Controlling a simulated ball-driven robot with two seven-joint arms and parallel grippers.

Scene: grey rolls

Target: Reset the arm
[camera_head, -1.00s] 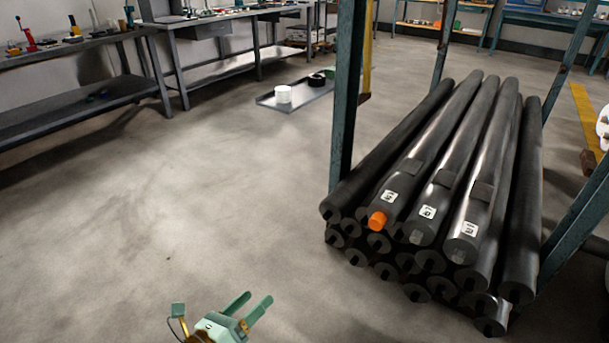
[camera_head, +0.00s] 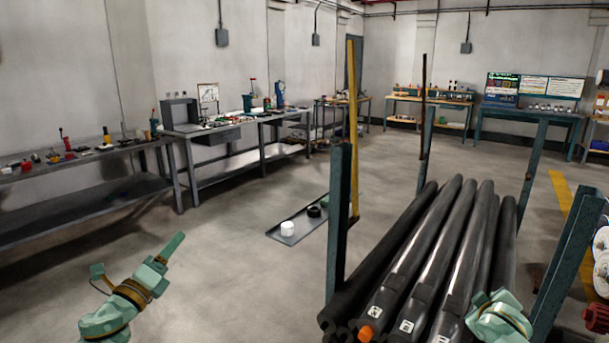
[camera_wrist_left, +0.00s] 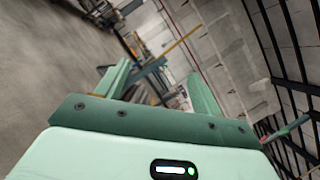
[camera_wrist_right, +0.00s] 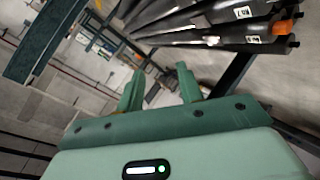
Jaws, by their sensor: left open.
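My left gripper (camera_head: 172,250) is at the lower left of the head view, raised over the floor and pointing up and right. In the left wrist view its two green fingers (camera_wrist_left: 158,74) stand apart with nothing between them. Part of my right arm's end (camera_head: 498,315) shows at the bottom right of the head view, in front of the rolls; its fingers are hard to make out there. In the right wrist view the fingers (camera_wrist_right: 160,70) stand apart and empty. The dark grey rolls (camera_head: 425,255) lie stacked between teal posts, one with an orange end (camera_head: 367,333).
A teal post (camera_head: 339,220) stands left of the rolls, another (camera_head: 565,265) right. Grey workbenches (camera_head: 85,165) line the left wall. A low tray (camera_head: 275,234) with a white roll (camera_head: 287,228) lies on the floor.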

